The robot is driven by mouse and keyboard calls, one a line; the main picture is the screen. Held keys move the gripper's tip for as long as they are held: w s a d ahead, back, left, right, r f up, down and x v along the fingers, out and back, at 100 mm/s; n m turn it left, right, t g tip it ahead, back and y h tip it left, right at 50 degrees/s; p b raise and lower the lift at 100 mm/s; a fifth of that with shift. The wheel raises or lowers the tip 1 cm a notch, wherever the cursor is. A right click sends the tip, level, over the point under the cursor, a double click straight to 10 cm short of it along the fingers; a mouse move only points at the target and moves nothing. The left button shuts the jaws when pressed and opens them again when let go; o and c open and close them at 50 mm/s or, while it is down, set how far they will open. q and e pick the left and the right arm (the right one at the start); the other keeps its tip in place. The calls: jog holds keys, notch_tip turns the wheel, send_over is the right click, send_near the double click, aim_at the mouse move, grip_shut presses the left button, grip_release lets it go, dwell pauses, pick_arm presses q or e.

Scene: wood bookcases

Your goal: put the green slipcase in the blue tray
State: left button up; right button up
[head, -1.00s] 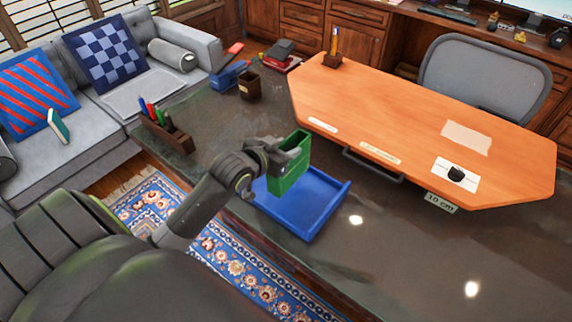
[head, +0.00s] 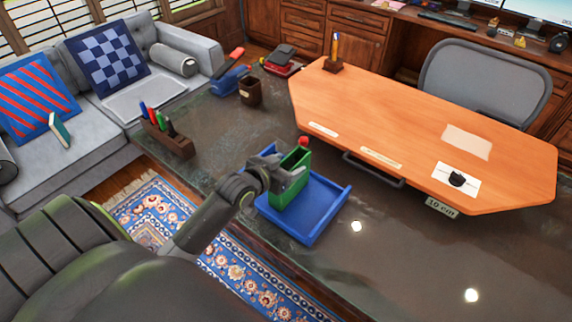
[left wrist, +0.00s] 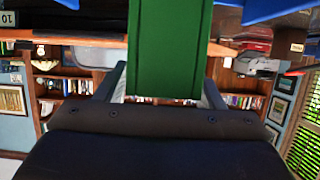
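The green slipcase (head: 291,187) stands about upright over the blue tray (head: 325,213), within its left part. Its lower end looks at or close to the tray floor; I cannot tell if it touches. My left gripper (head: 282,174) is shut on the slipcase near its upper part. In the left wrist view the slipcase (left wrist: 168,50) fills the gap between the two fingers (left wrist: 164,88), and blue of the tray (left wrist: 262,10) shows at the top. My right gripper is not in view.
A red object (head: 303,142) shows just behind the slipcase's top. A pen holder (head: 167,138), a brown cup (head: 250,92) and an orange desk panel (head: 400,115) stand around the tray. The dark desktop (head: 400,250) right of the tray is clear.

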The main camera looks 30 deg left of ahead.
pick_arm(q)
jog(key=shift+r, duration=0.2)
jog(key=v, duration=1.2)
jog(key=shift+f, duration=0.1)
